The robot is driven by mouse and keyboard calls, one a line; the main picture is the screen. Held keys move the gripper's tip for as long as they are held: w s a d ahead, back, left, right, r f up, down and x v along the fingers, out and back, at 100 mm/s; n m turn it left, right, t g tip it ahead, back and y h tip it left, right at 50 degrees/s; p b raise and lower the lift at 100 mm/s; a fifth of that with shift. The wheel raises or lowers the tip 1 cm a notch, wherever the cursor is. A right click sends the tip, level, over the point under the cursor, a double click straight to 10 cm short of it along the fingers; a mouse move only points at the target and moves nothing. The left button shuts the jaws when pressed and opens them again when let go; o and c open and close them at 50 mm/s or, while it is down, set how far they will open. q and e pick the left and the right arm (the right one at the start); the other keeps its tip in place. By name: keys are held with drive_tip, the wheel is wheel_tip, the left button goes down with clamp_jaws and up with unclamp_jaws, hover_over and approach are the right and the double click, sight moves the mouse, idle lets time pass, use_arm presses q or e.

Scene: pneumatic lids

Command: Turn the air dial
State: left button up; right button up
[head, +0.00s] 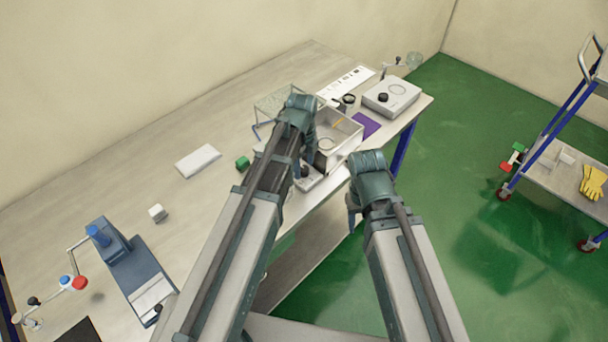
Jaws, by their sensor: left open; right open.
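A pale box (398,93) with a black round knob (383,97) on top stands at the table's far right end. A small dark round part (348,99) stands just left of it. I cannot tell for sure which of these is the air dial. My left gripper (303,171) points down beside the near left side of an open metal bin (345,137). It is open, and my own arm partly covers it. My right gripper (352,212) hangs off the table's front edge, apart from both dark parts. It is open, with its fingers mostly hidden by my wrist.
A purple mat (366,124) and a white panel (345,81) lie near the bin. A green block (242,163), a white slab (197,161) and a blue press-like device (108,240) are on the left. A cart (565,165) stands right across the green floor.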

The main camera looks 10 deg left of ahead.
use_arm(q)
drive_tip(key=shift+f, duration=0.6)
use_arm(e)
drive_tip(key=shift+f, duration=0.55)
use_arm(q)
clamp_jaws()
